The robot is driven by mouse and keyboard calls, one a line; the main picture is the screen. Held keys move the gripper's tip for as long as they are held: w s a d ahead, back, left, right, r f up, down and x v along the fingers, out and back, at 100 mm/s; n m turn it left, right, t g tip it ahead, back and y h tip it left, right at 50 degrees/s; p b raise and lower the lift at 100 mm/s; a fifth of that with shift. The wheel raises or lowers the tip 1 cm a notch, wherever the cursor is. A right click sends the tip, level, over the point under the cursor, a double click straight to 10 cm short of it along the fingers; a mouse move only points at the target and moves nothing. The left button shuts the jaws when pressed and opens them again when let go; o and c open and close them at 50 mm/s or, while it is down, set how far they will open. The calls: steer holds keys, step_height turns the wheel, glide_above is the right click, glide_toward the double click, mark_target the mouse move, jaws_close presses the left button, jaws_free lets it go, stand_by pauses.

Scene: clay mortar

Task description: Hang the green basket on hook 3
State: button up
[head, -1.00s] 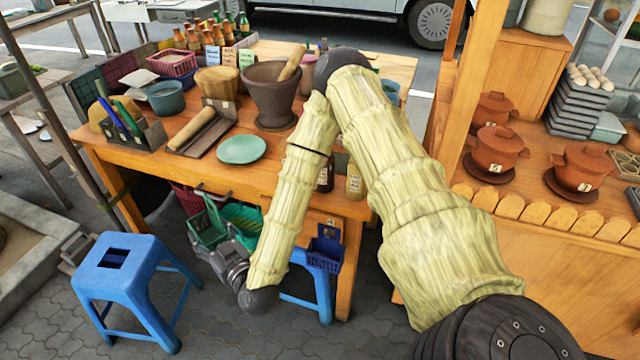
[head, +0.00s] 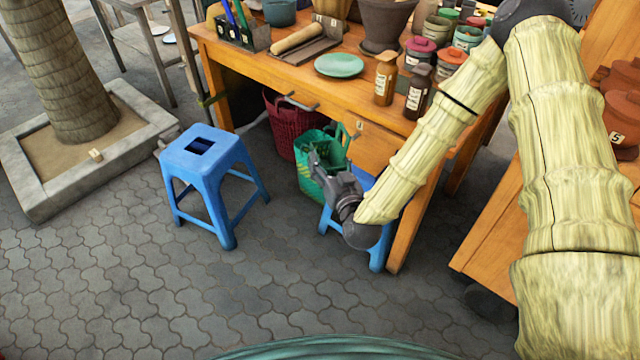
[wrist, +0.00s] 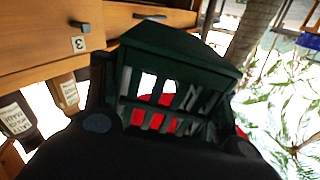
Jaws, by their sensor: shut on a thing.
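The green basket (head: 311,187) is below the front edge of the wooden table, by the drawer fronts. My gripper (head: 322,165) is shut on it at its near side. In the wrist view the basket (wrist: 185,52) shows as a dark slatted frame just beyond the fingers. A tag reading 3 (wrist: 78,43) is on a wooden drawer front there, with a metal bar or hook (wrist: 150,17) beside it. In the head view a metal hook (head: 300,103) juts from the table front, left of a small tag (head: 360,125). Whether the basket touches a hook I cannot tell.
A red basket (head: 284,125) is under the table, behind the green one. A blue stool (head: 205,160) stands to the left; another blue stool (head: 375,250) is below my gripper. Bottles (head: 385,78) stand near the table edge. The paving in front is clear.

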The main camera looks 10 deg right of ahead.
steer(key=w+a+f+y+b, duration=0.1)
steer(key=w+f+y+b, duration=0.1)
steer(key=w+f+b, duration=0.3)
step_height(320, 180, down, 3)
steer(key=b, duration=0.6)
steer(key=shift+m+g, duration=0.3)
steer(key=shift+d, duration=0.1)
